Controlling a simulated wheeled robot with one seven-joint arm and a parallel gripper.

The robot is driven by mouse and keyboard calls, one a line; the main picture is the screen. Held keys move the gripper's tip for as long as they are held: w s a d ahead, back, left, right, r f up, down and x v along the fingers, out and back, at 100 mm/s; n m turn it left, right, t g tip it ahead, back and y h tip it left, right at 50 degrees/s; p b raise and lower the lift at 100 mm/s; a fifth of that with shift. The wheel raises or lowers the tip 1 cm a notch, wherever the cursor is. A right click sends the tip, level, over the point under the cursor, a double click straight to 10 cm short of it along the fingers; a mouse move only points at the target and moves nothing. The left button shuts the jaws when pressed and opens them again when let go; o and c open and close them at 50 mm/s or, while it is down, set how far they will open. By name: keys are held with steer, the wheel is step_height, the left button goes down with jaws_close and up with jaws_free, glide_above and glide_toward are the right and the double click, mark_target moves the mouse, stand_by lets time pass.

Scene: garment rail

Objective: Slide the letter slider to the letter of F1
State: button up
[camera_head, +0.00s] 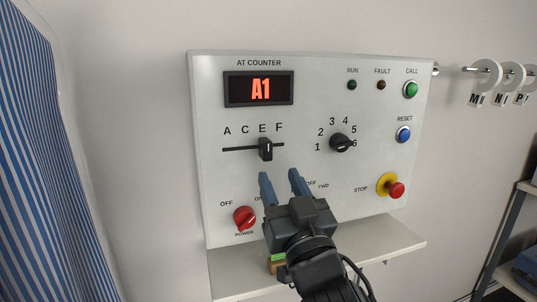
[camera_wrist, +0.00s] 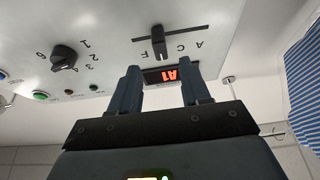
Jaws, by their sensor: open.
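The letter slider (camera_head: 265,149) is a black upright handle on a horizontal slot in a pale control panel (camera_head: 215,180). It stands below the letter E in the row A, C, E, F (camera_head: 262,129), right of the slot's middle. It also shows in the wrist view (camera_wrist: 158,42), where the panel appears upside down. The red display (camera_head: 260,89) reads A1. My gripper (camera_head: 280,175) has its two blue fingers apart with nothing between them. In the head view it is below and slightly right of the slider, apart from it. In the wrist view the fingertips (camera_wrist: 160,80) appear near the display.
A black rotary knob (camera_head: 340,143) with numbers around it is to the right. A red power knob (camera_head: 244,217) is lower left, a red stop button (camera_head: 396,190) lower right. A shelf (camera_head: 235,278) juts out below the panel. A striped blue cloth (camera_head: 45,150) hangs at left.

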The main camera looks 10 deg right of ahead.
mark_target(269, 154)
steer(key=shift+p+x, duration=0.8)
steer(key=shift+x, duration=3.15)
steer(key=shift+r, duration=0.15)
steer(key=shift+c, duration=0.3)
jaws_close()
